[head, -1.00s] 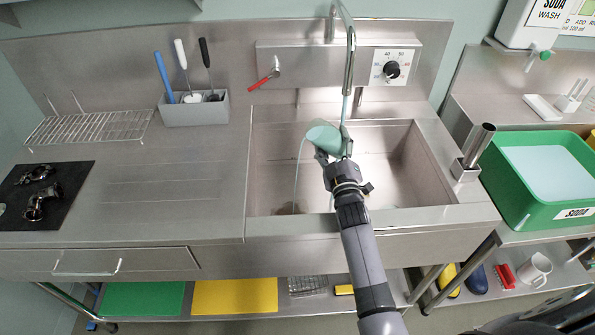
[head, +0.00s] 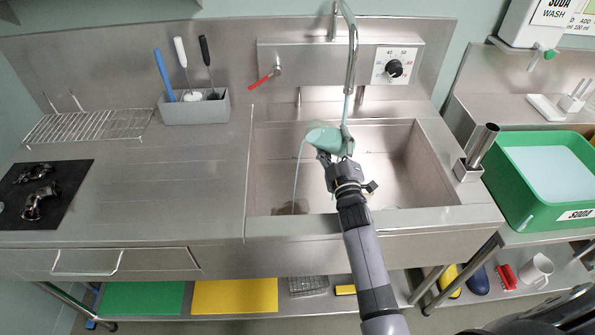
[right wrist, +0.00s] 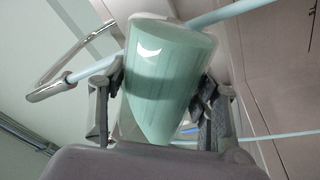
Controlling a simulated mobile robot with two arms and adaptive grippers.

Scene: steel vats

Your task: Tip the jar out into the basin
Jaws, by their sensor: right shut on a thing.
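The pale green jar (head: 322,138) is in my right gripper (head: 337,165), held above the steel basin (head: 420,175). It lies strongly tilted, nearly level, with its mouth to the left. A thin pale stream (head: 296,178) falls from its left end to the basin's front left, where a darker wet patch (head: 292,207) shows. In the right wrist view the translucent jar (right wrist: 165,75) sits between the two fingers. The tap (head: 351,60) runs a pale blue stream down close by the jar; whether it touches the jar I cannot tell. My left gripper is out of view.
A green tub (head: 515,205) of pale liquid stands right of the basin, beside a steel tube holder (head: 467,172). A grey utensil box (head: 195,109), wire rack (head: 90,126) and black mat (head: 60,205) are on the left. The counter between is clear.

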